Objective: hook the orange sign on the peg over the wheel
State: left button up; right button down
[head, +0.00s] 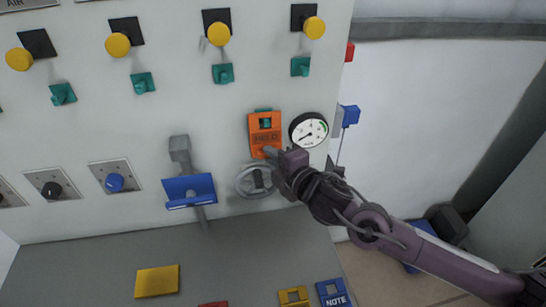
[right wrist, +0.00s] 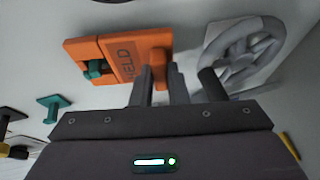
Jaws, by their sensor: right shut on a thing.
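The orange sign (head: 264,145), lettered HELD, is upright against the panel, directly above the grey wheel (head: 242,184). A teal peg (head: 265,123) shows in the sign's window, and some teal also shows just above its top edge. In the right wrist view the peg's head (right wrist: 94,70) appears to stick through the opening of the sign (right wrist: 150,46). My right gripper (head: 271,154) is shut on the sign's lower edge; its fingers (right wrist: 161,85) also show in the right wrist view. The wheel (right wrist: 240,50) is close beside them. My left gripper is not in view.
A round gauge (head: 308,130) is close right of the sign. A grey lever with a blue tray (head: 188,190) juts out at left. Other teal pegs (head: 222,73) and yellow knobs (head: 218,34) line the panel. Yellow and blue signs (head: 333,293) lie on the grey ledge below.

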jog(key=c, duration=1.3)
grip_release()
jog(key=shift+c, duration=0.2)
jog(key=b+v, duration=0.2)
jog(key=v, duration=0.6)
jog(key=shift+b, duration=0.3)
jog(key=shift+f, duration=0.1)
